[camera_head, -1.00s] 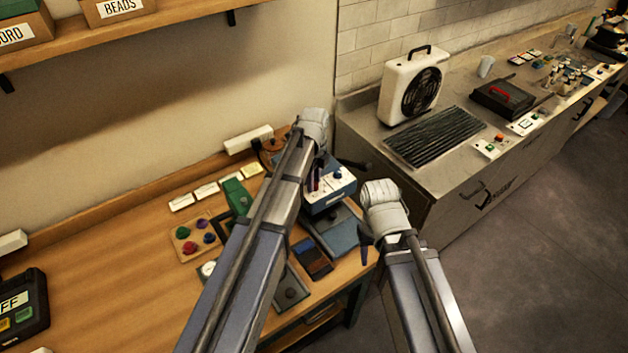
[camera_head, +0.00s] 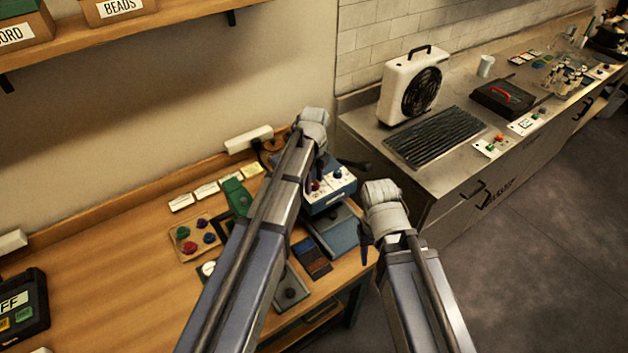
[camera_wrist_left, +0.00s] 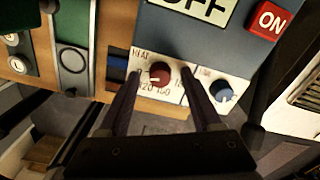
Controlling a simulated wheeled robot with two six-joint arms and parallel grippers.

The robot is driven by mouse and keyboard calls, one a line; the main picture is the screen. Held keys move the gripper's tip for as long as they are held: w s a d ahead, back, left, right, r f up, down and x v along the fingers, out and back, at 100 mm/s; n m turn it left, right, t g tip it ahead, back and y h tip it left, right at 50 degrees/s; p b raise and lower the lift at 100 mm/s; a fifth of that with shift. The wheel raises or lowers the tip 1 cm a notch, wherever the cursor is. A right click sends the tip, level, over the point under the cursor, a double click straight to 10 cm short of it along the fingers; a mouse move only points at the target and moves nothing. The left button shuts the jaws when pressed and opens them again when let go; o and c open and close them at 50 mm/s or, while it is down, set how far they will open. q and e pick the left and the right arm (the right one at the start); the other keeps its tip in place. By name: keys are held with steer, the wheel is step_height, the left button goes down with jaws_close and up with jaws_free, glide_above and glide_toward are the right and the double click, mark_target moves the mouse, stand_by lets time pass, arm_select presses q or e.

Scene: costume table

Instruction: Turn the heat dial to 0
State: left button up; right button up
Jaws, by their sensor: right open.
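The heat dial is a dark red knob (camera_wrist_left: 160,73) on the white front panel of a blue-grey box (camera_wrist_left: 180,30), under a "HEA…" label. Its setting is too small to read. In the head view the red knob (camera_head: 315,186) shows on the panel's left. My left gripper (camera_wrist_left: 164,80) is open; its two dark fingers stand apart on either side of the red knob, with gaps visible. I cannot tell how near the fingertips are to the panel. My right gripper (camera_head: 366,237) is open and empty, right of the table edge.
A blue knob (camera_wrist_left: 221,91) sits right of the red one, and a red ON button (camera_wrist_left: 270,18) is above it. A board with coloured knobs (camera_head: 183,250) lies left on the wooden table (camera_head: 120,290). A fan (camera_head: 409,88) stands on the far counter.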

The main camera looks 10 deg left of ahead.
mark_target(315, 185)
arm_select(q)
steer(key=shift+r, duration=0.1)
step_height(315, 185, up, 8)
steer(key=p, duration=0.8)
arm_select(e)
step_height(315, 185, up, 8)
arm_select(q)
steer(key=shift+f, duration=0.25)
arm_select(e)
steer(key=shift+f, duration=0.15)
arm_select(q)
steer(key=shift+s+d+f+b, duration=0.15)
steer(key=shift+s+f+b, duration=0.1)
steer(key=shift+b, duration=0.15)
steer(key=s+d+f+n+b, duration=0.3)
steer(key=s+f+n+b, duration=0.5)
steer(key=s+n, duration=0.1)
steer(key=s+d+f+n+y+b, duration=0.1)
steer(key=s+d+f+n+b, duration=0.3)
steer(key=s+f+n+b, duration=0.4)
steer(key=s+n, duration=0.1)
steer(key=s, duration=0.3)
steer(key=shift+s+n, duration=0.2)
steer(key=shift+n, duration=0.2)
arm_select(e)
step_height(315, 185, down, 17)
steer(key=shift+o, duration=0.2)
